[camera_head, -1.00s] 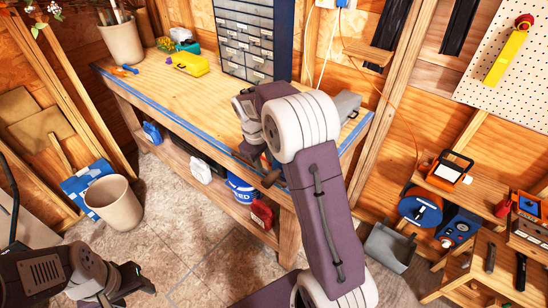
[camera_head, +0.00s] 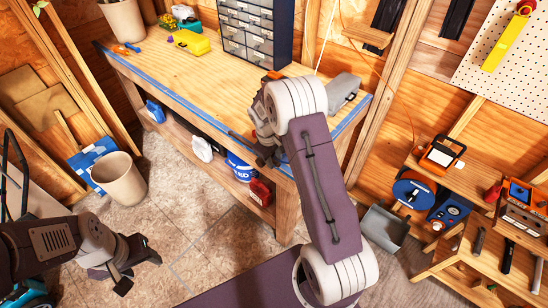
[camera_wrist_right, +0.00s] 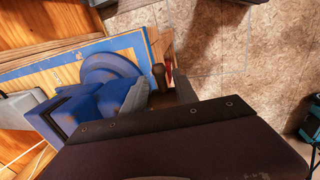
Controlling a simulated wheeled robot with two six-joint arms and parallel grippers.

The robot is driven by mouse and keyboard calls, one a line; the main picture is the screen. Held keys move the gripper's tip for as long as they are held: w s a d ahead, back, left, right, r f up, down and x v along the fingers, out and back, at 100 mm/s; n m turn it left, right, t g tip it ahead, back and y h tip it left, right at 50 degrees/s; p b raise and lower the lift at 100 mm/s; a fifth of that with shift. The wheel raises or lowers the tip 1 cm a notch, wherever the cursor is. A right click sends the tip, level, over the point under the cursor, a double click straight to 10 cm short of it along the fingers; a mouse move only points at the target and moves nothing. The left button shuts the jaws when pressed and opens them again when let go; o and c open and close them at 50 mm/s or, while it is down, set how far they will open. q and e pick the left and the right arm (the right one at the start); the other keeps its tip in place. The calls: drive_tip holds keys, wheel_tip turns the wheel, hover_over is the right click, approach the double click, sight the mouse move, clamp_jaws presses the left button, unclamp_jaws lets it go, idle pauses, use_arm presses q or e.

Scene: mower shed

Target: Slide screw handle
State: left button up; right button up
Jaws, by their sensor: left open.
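A blue vise (camera_wrist_right: 85,105) with a round blue part sits at the workbench edge in the right wrist view. Its grey end (camera_head: 343,90) shows behind my right arm in the head view; my arm hides most of the rest. A dark brown rod end (camera_wrist_right: 158,76), seemingly the screw handle, stands at the vise's front. My right gripper (camera_wrist_right: 168,93) is at it, with a finger on either side; whether they press on it I cannot tell. It also shows in the head view (camera_head: 266,152), at the bench's front edge. My left gripper (camera_head: 132,266) is open and empty, low over the floor.
The wooden workbench (camera_head: 225,75) has blue tape along its front edge. A yellow case (camera_head: 192,42) and a drawer cabinet (camera_head: 247,30) stand on it. A beige bin (camera_head: 118,180) stands on the floor at left. Wooden stands with tools (camera_head: 470,235) are at right.

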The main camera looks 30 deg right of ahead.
drive_tip(key=c, duration=0.6)
drive_tip(key=shift+w+a, duration=0.1)
drive_tip(key=shift+a, duration=0.05)
clamp_jaws()
idle(0.6)
